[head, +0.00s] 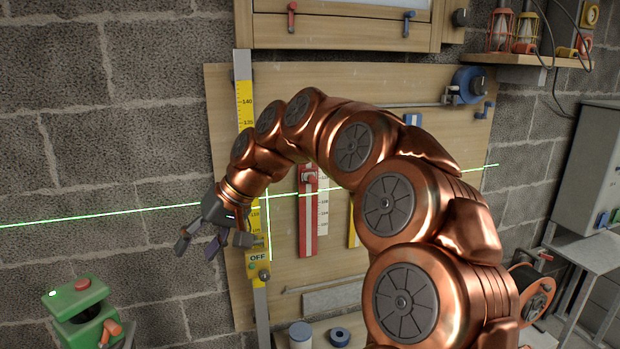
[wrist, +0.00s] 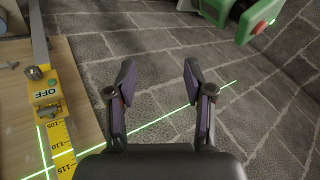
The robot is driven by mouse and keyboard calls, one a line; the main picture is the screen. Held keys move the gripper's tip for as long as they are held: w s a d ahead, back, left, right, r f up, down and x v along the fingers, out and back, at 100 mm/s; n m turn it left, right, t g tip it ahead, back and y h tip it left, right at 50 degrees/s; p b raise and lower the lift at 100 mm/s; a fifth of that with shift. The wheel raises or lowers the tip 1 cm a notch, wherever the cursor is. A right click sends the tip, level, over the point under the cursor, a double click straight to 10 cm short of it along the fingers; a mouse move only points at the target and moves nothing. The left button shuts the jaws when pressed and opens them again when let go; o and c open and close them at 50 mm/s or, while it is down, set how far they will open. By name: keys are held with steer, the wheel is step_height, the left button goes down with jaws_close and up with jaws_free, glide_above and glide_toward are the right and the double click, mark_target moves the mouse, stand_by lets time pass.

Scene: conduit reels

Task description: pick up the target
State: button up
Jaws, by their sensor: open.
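No thing in view is plainly marked as the target, so I cannot tell which it is. A yellow slider marked OFF (head: 257,268) sits low on a tall yellow scale (head: 244,100) on the wooden board. It also shows in the wrist view (wrist: 42,92), at the left. My gripper (head: 198,246) is in front of the wall, just left of the yellow slider. In the wrist view my gripper (wrist: 158,72) is open, with nothing between its fingers.
A green device (head: 80,308) stands at lower left, also at the top right of the wrist view (wrist: 235,14). Green laser lines cross the wall and board (head: 350,285). A shelf with lamps (head: 525,59) and a grey cabinet (head: 588,165) are at right.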

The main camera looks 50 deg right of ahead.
steer(key=w+d+r+m+t, duration=0.2)
steer(key=w+d+r, duration=0.15)
steer(key=d, duration=0.55)
steer(key=m+t+h, duration=0.4)
steer(key=m+t, duration=0.1)
glide_toward(311, 178)
steer(key=w, duration=0.2)
steer(key=shift+s+d+f+p+x, duration=0.15)
steer(key=shift+p+x, duration=0.35)
steer(key=shift+x, duration=0.8)
steer(key=shift+d+f+p+x, duration=0.15)
steer(key=shift+p+x, duration=0.35)
steer(key=shift+x, duration=0.75)
steer(key=shift+s+d+f+p+x, duration=0.15)
steer(key=shift+p+x, duration=0.35)
steer(key=shift+x, duration=0.8)
jaws_close()
